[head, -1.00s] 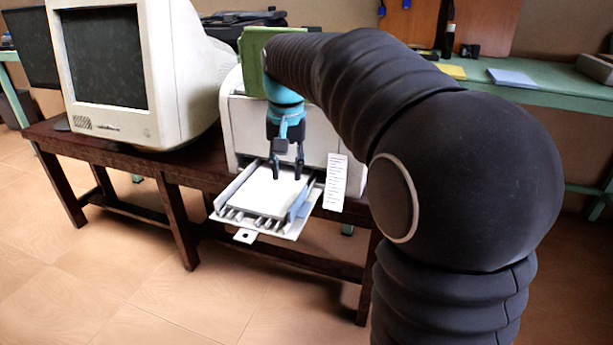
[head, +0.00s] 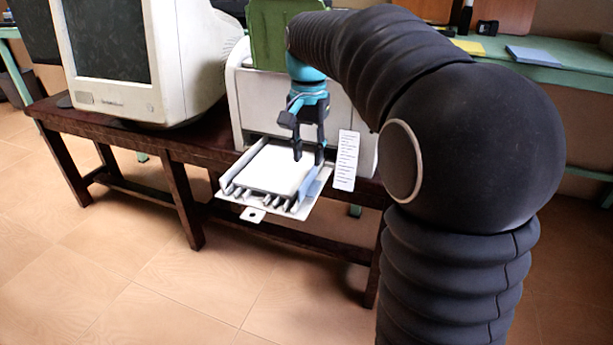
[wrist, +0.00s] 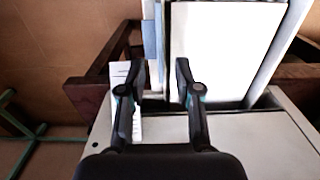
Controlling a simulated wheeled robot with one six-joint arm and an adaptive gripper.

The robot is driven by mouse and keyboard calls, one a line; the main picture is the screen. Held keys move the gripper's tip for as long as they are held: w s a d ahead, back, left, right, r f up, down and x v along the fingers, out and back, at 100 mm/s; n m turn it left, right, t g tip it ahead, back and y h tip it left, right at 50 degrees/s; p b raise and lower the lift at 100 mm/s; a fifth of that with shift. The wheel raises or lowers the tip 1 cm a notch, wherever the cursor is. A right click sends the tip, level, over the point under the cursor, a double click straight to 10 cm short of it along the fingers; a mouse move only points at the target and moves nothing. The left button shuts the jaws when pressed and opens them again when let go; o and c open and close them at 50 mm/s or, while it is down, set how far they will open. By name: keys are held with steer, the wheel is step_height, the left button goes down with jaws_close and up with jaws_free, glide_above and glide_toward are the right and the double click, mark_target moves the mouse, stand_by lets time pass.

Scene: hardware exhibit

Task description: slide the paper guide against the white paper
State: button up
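The white paper (head: 275,168) lies flat in the pulled-out printer tray; it also shows in the wrist view (wrist: 215,50). The pale blue paper guide (head: 315,184) runs along its right side in the head view and left of it in the wrist view (wrist: 152,42). A narrow dark gap seems to separate guide and paper in the wrist view. My gripper (head: 309,158) is open and points down near the tray's right rear. In the wrist view its fingers (wrist: 158,75) straddle the guide's line, one towards the paper. I cannot tell any contact.
The printer (head: 345,110) stands on a dark wooden table (head: 130,135). A printed white label strip (head: 346,160) hangs right of the tray. A bulky monitor (head: 135,60) stands to the left. A green bench (head: 545,68) is behind. The space before the tray is clear.

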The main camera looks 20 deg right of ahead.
mark_target(308, 175)
steer(key=shift+f+b, duration=0.45)
steer(key=shift+f, duration=2.2)
steer(key=shift+c, duration=0.2)
jaws_close()
